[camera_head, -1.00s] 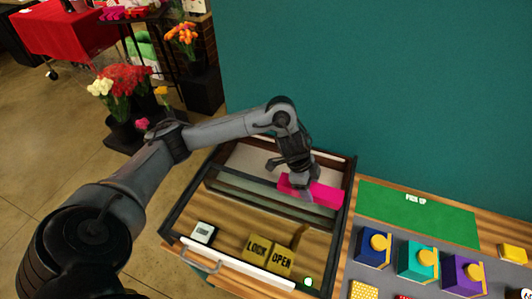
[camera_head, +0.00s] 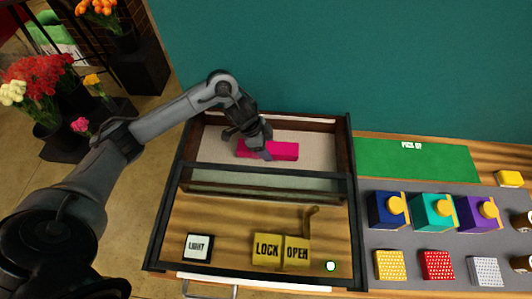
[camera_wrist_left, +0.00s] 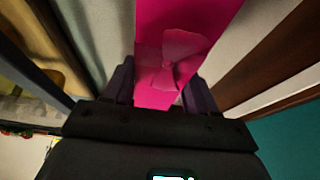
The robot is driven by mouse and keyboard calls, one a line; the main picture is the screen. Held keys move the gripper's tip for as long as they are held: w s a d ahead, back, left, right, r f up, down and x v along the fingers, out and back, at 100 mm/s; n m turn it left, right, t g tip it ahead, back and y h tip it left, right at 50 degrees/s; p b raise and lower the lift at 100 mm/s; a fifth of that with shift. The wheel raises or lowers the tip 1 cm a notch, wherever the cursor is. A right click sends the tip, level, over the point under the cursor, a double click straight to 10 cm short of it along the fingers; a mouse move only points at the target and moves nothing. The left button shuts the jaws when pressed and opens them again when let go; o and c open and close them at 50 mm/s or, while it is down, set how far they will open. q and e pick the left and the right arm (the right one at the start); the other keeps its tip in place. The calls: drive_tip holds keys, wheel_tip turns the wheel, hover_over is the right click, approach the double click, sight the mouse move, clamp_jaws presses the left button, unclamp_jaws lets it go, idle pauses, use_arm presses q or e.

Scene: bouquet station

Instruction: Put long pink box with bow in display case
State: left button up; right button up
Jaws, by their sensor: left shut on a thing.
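The long pink box with bow (camera_head: 284,151) lies lengthwise inside the back part of the display case (camera_head: 346,200), at or just above the pale floor; I cannot tell whether it touches. My left gripper (camera_head: 262,148) is shut on the box near its left part. In the left wrist view the pink box (camera_wrist_left: 180,50) runs between the two fingers, with its bow (camera_wrist_left: 170,62) close to them. Part of the box is hidden behind the gripper in the head view. My right gripper is not in view.
The case front holds a wooden panel with LIGHT (camera_head: 198,247), LOCK (camera_head: 267,248) and OPEN (camera_head: 297,250) signs. A glass pane (camera_head: 265,183) edges the back compartment. Right are a green pick-up mat (camera_head: 415,160) and several coloured boxes. Flowers stand at left.

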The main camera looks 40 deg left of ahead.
use_arm(q)
drive_tip(key=shift+a+f, duration=0.15)
drive_tip(key=shift+f, duration=1.8)
drive_tip(key=shift+f, duration=0.15)
drive_tip(key=o, duration=1.1)
drive_tip(key=shift+r, duration=0.35)
drive_tip(key=p+v, duration=0.1)
drive_tip(key=v, duration=1)
drive_tip(key=shift+s+a+r, duration=0.1)
drive_tip(key=shift+a+r, duration=0.05)
drive_tip(key=shift+r, duration=0.15)
